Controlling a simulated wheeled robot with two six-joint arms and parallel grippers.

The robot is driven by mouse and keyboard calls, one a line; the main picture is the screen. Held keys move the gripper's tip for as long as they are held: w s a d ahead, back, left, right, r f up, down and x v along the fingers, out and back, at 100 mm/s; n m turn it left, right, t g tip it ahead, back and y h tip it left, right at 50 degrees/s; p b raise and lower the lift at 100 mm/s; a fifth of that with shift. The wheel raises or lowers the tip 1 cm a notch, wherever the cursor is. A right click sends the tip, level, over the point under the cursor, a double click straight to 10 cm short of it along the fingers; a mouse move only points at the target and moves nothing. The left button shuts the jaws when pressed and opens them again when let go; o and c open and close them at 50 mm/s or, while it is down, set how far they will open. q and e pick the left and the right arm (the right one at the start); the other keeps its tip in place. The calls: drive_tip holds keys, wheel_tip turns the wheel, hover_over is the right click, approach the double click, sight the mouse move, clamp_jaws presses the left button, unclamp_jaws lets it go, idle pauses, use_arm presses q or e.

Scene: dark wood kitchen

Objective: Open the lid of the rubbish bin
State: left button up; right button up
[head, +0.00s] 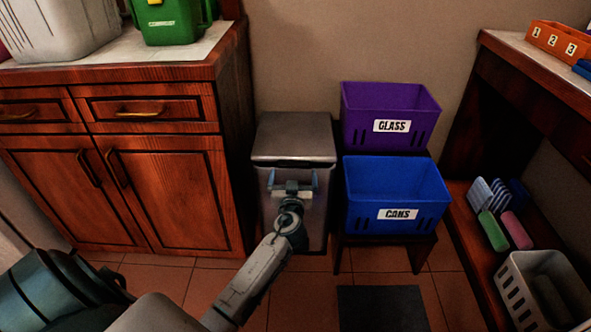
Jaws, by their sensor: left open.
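The rubbish bin (312,227) is a grey metal box standing on the floor between the wooden cabinet and the stacked crates. Its flat lid (293,137) is down, and a dark gap line shows under the lid's front edge. My left gripper (293,178) is open in front of the bin's upper front face, just below the lid's edge. Its two bluish fingers are spread apart, with a pale piece between them. I cannot tell whether the fingers touch the bin. My left gripper and forearm hide part of the bin's front. My right gripper is not in view.
A purple GLASS crate (390,103) and a blue CANS crate (397,178) stand close to the bin's right on a low stand (348,252). A wooden cabinet (165,160) stands close on the left. A dark mat (381,308) lies on the tiled floor.

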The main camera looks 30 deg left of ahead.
sight(293, 166)
use_arm(q)
drive_tip(key=x, duration=0.4)
drive_tip(key=c, duration=1.1)
drive_tip(key=shift+r, duration=0.1)
